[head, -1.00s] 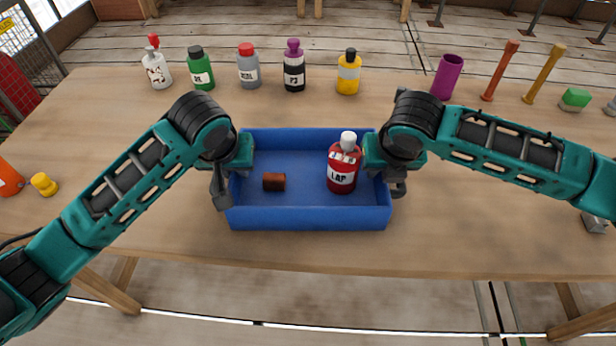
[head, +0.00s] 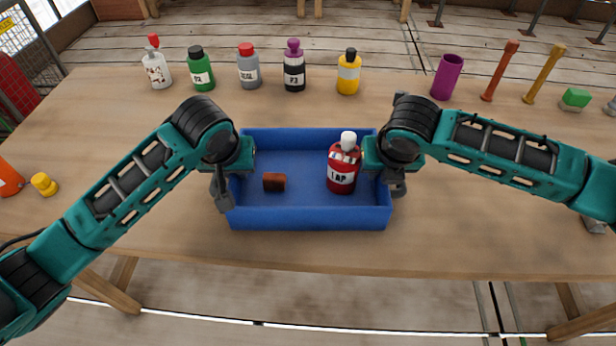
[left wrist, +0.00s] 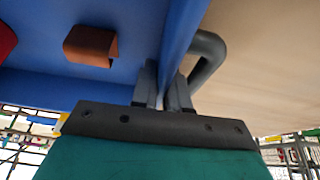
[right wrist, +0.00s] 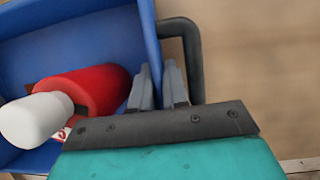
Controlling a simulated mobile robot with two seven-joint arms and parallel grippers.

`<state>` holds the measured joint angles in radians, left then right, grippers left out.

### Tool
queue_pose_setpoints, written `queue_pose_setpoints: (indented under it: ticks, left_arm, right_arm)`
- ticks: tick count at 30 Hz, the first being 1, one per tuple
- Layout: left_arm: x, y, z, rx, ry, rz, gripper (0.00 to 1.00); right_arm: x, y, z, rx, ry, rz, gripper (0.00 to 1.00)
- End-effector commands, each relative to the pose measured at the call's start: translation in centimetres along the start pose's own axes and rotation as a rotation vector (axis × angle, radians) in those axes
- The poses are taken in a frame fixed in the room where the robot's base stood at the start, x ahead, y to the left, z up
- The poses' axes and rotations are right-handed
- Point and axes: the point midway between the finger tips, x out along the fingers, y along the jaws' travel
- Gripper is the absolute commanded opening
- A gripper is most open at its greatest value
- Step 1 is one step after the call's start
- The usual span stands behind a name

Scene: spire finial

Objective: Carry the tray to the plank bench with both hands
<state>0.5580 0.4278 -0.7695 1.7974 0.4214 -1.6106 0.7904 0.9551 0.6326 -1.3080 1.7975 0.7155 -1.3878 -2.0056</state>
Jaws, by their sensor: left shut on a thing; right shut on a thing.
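The blue tray (head: 300,218) sits at the middle of the wooden table, near its front edge. Inside it a red bottle with a white cap, labelled LAP (head: 342,170), stands upright at the right, and a small brown block (head: 274,182) lies at the left. My left gripper (head: 228,180) is shut on the tray's left wall; the left wrist view shows its fingers (left wrist: 165,92) on either side of the blue wall beside a grey handle (left wrist: 212,58). My right gripper (head: 384,178) is shut on the right wall; its fingers (right wrist: 160,85) straddle it beside a grey handle (right wrist: 190,50).
A row of bottles, including a green one (head: 201,70) and a yellow one (head: 348,72), stands along the back of the table (head: 480,240). A purple cup (head: 447,78) and two upright sticks are at the back right. A yellow piece (head: 43,184) is at the left.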

Motion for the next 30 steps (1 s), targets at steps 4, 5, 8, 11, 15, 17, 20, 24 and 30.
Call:
queue_pose_setpoints:
  ticks: [4,5,8,11,15,17,20,24,30]
  left_arm:
    - [-0.1,0.0,-0.1,0.0,0.001,0.0,0.0]
    - [-0.1,0.0,-0.1,0.0,0.001,0.0,0.0]
    - [-0.1,0.0,-0.1,0.0,0.001,0.0,0.0]
    - [-0.2,0.0,-0.2,-0.001,0.004,0.001,0.0]
    - [-0.5,0.0,-0.3,-0.001,0.004,0.001,0.0]
    - [-0.8,0.0,-0.4,-0.001,0.004,0.001,0.0]
    - [-1.4,0.0,-0.7,-0.001,0.004,0.001,0.0]
    - [-2.6,0.0,-1.2,-0.001,0.004,0.001,0.0]
    - [-4.2,0.0,-1.8,-0.001,0.003,0.001,0.0]
  right_arm:
    - [-0.1,0.0,0.0,0.0,-0.001,0.0,0.0]
    - [-0.1,0.0,0.0,0.0,-0.001,0.0,0.0]
    - [-0.1,0.0,0.1,0.0,-0.001,0.0,0.0]
    - [-0.2,0.0,0.2,0.001,-0.004,0.001,0.0]
    - [-0.5,0.0,0.3,0.001,-0.003,0.001,0.0]
    - [-0.8,0.0,0.4,0.001,-0.003,0.001,0.0]
    - [-1.4,0.0,0.7,0.001,-0.003,0.001,0.0]
    - [-2.6,0.0,1.1,0.001,-0.003,0.001,0.0]
    - [-4.2,0.0,1.8,0.001,-0.003,0.001,0.0]
